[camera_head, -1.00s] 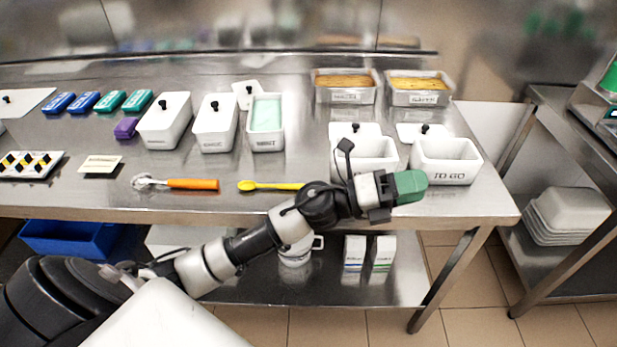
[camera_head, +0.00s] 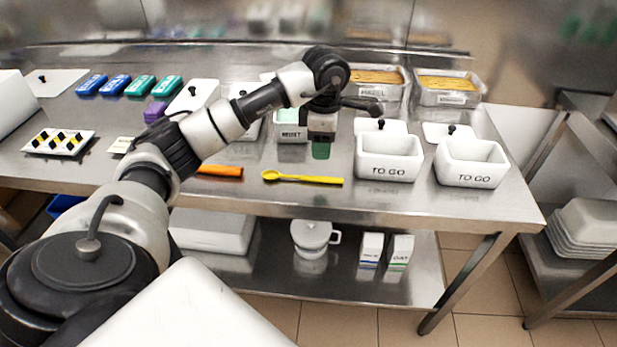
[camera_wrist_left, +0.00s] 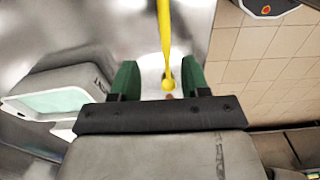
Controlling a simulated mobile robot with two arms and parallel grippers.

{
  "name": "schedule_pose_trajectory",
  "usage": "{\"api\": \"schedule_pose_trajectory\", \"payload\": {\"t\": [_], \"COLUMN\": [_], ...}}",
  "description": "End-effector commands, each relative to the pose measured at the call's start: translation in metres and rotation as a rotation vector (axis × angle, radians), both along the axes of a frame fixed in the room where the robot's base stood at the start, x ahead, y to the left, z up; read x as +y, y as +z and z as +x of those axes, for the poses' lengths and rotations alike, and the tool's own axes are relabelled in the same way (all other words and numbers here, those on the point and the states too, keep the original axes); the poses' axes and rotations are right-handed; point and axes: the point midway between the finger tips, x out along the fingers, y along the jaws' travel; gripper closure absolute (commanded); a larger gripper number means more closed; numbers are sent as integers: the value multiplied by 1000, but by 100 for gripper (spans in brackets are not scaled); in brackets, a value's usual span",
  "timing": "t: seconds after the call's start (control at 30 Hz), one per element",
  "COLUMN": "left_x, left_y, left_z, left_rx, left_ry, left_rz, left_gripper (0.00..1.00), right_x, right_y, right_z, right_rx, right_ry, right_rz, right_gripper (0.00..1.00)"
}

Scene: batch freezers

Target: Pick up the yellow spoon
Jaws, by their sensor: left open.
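The yellow spoon (camera_head: 303,179) lies flat on the steel table near its front edge, its bowl to the left and handle to the right. My left gripper (camera_head: 320,150) points down just behind the spoon's handle in the head view, with green fingertips. In the left wrist view my left gripper (camera_wrist_left: 160,80) is open, one green finger on each side. The spoon (camera_wrist_left: 165,35) runs down from the top edge there, and its near end shows between the fingers. It is not held. My right gripper is in neither view.
An orange-handled tool (camera_head: 220,171) lies left of the spoon, partly behind my arm. Two white TO GO tubs (camera_head: 388,160) (camera_head: 470,163) stand to the right. A mint-filled tub (camera_head: 291,132) stands behind my gripper. The table's front edge (camera_head: 350,203) is close to the spoon.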

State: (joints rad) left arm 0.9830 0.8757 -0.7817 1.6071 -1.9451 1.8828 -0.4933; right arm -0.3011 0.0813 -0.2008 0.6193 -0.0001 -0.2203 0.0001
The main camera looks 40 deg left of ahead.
Motion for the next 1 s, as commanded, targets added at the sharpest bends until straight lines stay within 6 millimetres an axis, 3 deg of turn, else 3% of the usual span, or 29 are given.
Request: {"api": "schedule_pose_trajectory", "payload": {"t": [0.1,0.37,0.63,0.93,1.0], "left_x": [-1,-2,-5,-5,-5], "left_y": [-20,-42,-80,-87,-87], "left_z": [-1,-2,-6,-6,-6], "left_rx": [3,3,1,-1,-1], "left_ry": [-2,-3,-1,-3,-3], "left_rz": [-3,-5,-6,-5,-5], "left_gripper": [54,54,54,54,62], "right_x": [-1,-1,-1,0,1], "right_y": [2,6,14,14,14], "right_z": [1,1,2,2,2], "right_rx": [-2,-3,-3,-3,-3], "right_ry": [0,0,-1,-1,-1], "right_rz": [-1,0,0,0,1], "right_gripper": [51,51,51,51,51]}}
